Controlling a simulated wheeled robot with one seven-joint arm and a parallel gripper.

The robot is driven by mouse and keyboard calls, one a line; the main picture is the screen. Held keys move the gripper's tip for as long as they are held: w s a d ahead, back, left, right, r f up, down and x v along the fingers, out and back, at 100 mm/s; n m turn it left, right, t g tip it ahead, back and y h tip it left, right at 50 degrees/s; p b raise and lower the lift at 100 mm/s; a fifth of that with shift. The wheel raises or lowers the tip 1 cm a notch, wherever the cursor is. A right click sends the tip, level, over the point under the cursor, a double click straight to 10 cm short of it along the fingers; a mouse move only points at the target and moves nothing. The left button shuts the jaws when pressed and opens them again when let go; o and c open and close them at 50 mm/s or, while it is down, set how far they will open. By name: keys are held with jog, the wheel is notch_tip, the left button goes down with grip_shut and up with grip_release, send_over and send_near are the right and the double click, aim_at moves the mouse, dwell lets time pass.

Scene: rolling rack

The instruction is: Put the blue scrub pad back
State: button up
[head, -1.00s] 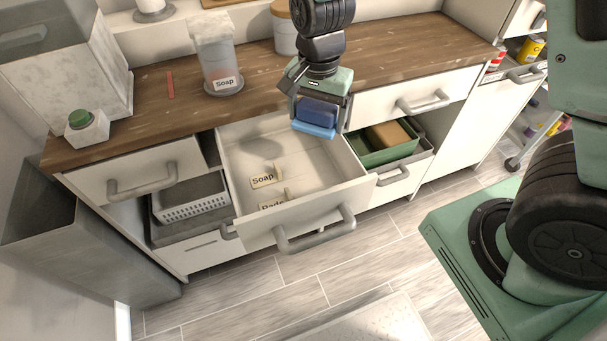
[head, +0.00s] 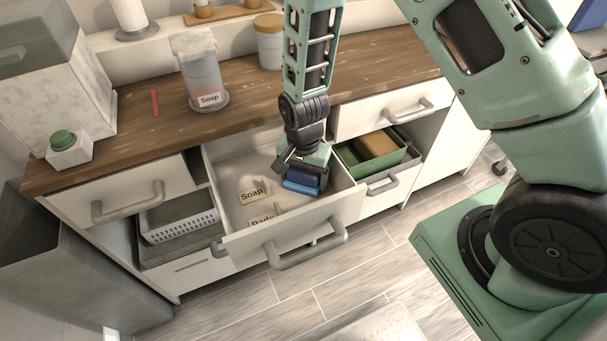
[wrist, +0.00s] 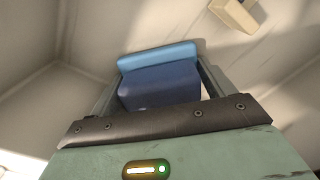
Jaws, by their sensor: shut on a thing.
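The blue scrub pad (head: 302,182), dark blue with a lighter blue layer, is held in my gripper (head: 304,174). In the wrist view the pad (wrist: 158,84) sits between the fingers of my gripper (wrist: 160,95), its light blue side outermost. My gripper is shut on it, inside the outline of the open drawer (head: 226,160), at its right side. The drawer holds a "Soap" label (head: 253,191) and a "Pads" label (head: 263,219), partly hidden by the front panel. I cannot tell whether the pad touches the drawer floor.
A green bin (head: 347,160) with a tan sponge (head: 376,145) sits in an open lower drawer to the right. A white basket (head: 182,228) is at the lower left. The counter (head: 245,92) carries a soap jar (head: 204,80). The drawer's left part is free.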

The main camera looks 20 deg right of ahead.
jog(key=o, duration=0.9)
jog(key=shift+f, duration=0.1)
notch_tip(320, 180, up, 12)
jog(key=shift+f, duration=0.1)
jog(key=s+a+r+n, duration=0.2)
jog(key=s+r+n, duration=0.2)
jog(key=s+n, duration=0.1)
jog(key=s+a+r+n, duration=0.2)
jog(key=s+r+n, duration=0.2)
jog(key=s+n, duration=0.2)
jog(key=s+a+r+n, duration=0.2)
jog(key=s+r+n, duration=0.3)
jog(key=s, duration=0.4)
jog(key=shift+a+r+n+y, duration=0.1)
jog(key=shift+n+y, duration=0.2)
jog(key=shift+r+p, duration=0.9)
jog(key=shift+p, duration=0.2)
